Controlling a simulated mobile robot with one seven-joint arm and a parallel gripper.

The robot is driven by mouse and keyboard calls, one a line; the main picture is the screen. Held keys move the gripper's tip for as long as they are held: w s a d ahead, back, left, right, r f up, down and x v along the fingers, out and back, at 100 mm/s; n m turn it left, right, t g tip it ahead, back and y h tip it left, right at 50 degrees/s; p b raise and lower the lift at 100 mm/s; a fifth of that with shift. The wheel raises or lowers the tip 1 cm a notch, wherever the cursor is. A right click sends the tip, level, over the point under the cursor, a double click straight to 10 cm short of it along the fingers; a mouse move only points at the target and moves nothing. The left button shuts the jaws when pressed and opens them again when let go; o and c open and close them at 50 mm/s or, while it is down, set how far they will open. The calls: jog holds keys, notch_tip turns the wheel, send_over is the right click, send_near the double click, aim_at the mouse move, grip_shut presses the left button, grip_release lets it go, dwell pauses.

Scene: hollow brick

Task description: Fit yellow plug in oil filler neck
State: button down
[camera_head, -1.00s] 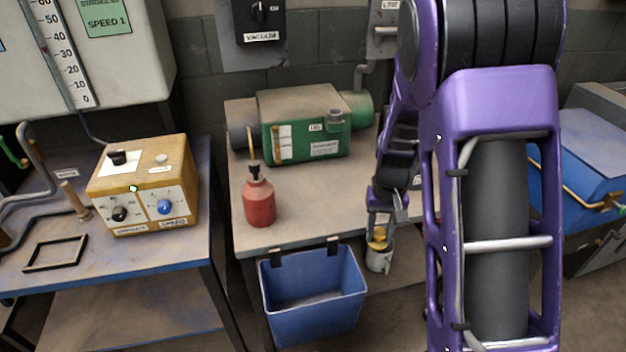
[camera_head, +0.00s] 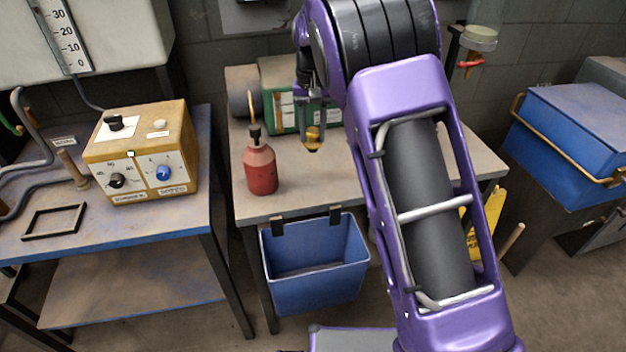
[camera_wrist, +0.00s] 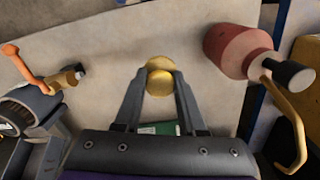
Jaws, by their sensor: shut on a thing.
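The yellow plug (camera_head: 313,132) is between the fingertips of my gripper (camera_head: 313,122), held out in front of the green machine (camera_head: 279,105) and appearing over the grey table. In the wrist view the round yellow plug (camera_wrist: 160,80) sits between both fingers of my gripper (camera_wrist: 160,88), which is shut on it. The oil filler neck is hidden behind my arm in the head view, and I cannot make it out in the wrist view. A strip of green (camera_wrist: 158,128) shows between the fingers.
A red oil bottle (camera_head: 260,168) with an upright spout stands on the table (camera_head: 295,192), left of my gripper; in the wrist view the bottle (camera_wrist: 232,48) is at right. A blue bin (camera_head: 315,262) hangs on the table front. An orange-handled valve (camera_wrist: 30,68) shows at wrist-view left.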

jog(key=shift+f, duration=0.1)
notch_tip(320, 180, down, 9)
jog(key=shift+f+b, duration=0.2)
jog(key=shift+b, duration=0.35)
jog(key=shift+f, duration=0.2)
jog(key=shift+c, duration=2.4)
grip_release()
jog(key=shift+f+b, duration=0.1)
jog(key=shift+b, duration=0.2)
